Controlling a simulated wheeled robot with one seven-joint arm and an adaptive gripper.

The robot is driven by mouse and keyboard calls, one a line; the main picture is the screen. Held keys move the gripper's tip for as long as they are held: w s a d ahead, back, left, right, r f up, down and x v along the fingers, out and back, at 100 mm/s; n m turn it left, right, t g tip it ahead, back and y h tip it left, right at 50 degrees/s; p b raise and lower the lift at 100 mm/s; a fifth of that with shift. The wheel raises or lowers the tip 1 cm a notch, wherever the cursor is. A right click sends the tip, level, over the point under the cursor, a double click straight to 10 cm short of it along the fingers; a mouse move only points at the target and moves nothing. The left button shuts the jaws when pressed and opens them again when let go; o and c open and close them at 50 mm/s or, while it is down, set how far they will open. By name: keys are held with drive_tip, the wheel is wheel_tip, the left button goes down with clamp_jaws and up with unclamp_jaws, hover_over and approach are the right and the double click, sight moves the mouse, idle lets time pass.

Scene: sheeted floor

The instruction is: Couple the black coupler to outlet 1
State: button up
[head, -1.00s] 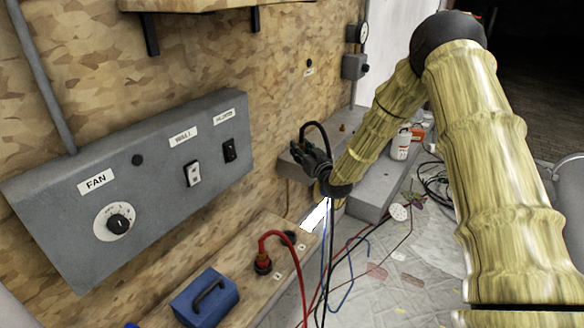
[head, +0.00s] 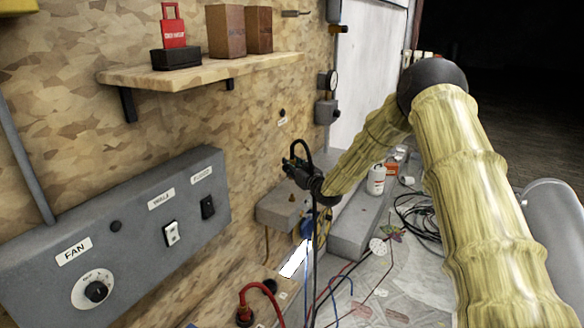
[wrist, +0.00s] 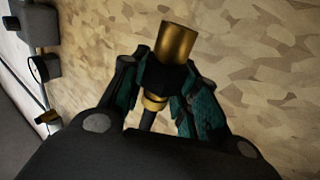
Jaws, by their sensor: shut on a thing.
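My gripper (head: 297,165) is shut on the black coupler. In the wrist view the coupler has a black body (wrist: 166,75) and a brass end (wrist: 177,42) that sticks out past the fingertips (wrist: 170,88). A brass ring and a black hose (wrist: 148,121) show behind it; the hose (head: 304,146) loops up over the gripper in the head view. The gripper is in the air above a grey ledge, in front of the wall. A small dark wall fitting (head: 282,113) with a white label is just above it, apart from the coupler. The label is too small to read, so I cannot tell which is outlet 1.
A brass fitting (head: 291,198) stands on the grey ledge (head: 268,213). A wooden shelf (head: 200,73) with boxes and a padlock-like red item is above left. The fan panel (head: 130,240) is at left. A red hose (head: 262,288), cables and a white bottle (head: 376,180) are lower down.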

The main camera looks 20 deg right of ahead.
drive_tip(key=shift+f+b, duration=0.1)
drive_tip(key=shift+b, duration=0.25)
drive_tip(key=shift+f+b, duration=1.95)
drive_tip(key=shift+f, duration=0.9)
drive_tip(key=shift+f+b, duration=1.45)
drive_tip(key=o, duration=1.1)
drive_tip(key=shift+s, duration=0.15)
